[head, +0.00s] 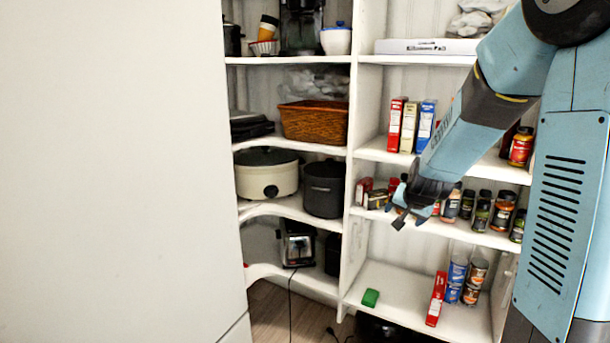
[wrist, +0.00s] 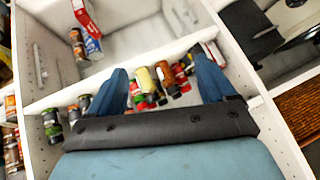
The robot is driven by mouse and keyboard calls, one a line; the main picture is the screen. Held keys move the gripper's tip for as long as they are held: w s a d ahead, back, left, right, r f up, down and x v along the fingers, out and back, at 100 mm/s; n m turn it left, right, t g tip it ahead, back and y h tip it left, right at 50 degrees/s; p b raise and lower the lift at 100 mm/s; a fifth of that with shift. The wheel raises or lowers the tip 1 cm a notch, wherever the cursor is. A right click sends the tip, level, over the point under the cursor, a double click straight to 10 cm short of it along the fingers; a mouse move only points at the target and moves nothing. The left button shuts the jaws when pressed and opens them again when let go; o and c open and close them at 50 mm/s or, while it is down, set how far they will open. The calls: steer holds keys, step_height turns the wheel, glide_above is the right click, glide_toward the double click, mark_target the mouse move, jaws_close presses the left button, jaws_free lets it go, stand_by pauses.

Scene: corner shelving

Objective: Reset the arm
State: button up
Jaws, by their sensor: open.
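My gripper (head: 405,208) hangs in front of the right-hand shelving in the head view, at the height of the spice-jar shelf (head: 470,229). My blue arm reaches to it from the upper right. In the wrist view my gripper (wrist: 165,75) shows two blue fingers spread wide apart, with nothing held between them. Several small bottles (wrist: 160,82) appear beyond and between the fingers, on a shelf. I cannot tell the exact distance from the fingertips to them. My wrist and arm hide part of the shelves in the head view.
A large white panel (head: 110,170) fills the left. Corner shelves hold a wicker basket (head: 314,121), a white slow cooker (head: 267,174) and a dark pot (head: 324,188). Upright shelf divider (head: 357,150) stands left of my gripper.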

steer(key=s+a+r+n+g, duration=0.1)
steer(key=s+r, duration=0.3)
steer(key=s, duration=0.6)
steer(key=s+a+r+n, duration=0.1)
steer(key=s+r+n, duration=0.2)
steer(key=s, duration=0.7)
steer(key=s+a+r+n+g, duration=0.1)
steer(key=s+r+n, duration=0.1)
steer(key=s+r, duration=0.4)
steer(key=s, duration=0.5)
steer(key=shift+a+g+y, duration=0.3)
steer(key=shift+a, duration=0.05)
steer(key=shift+s, duration=0.1)
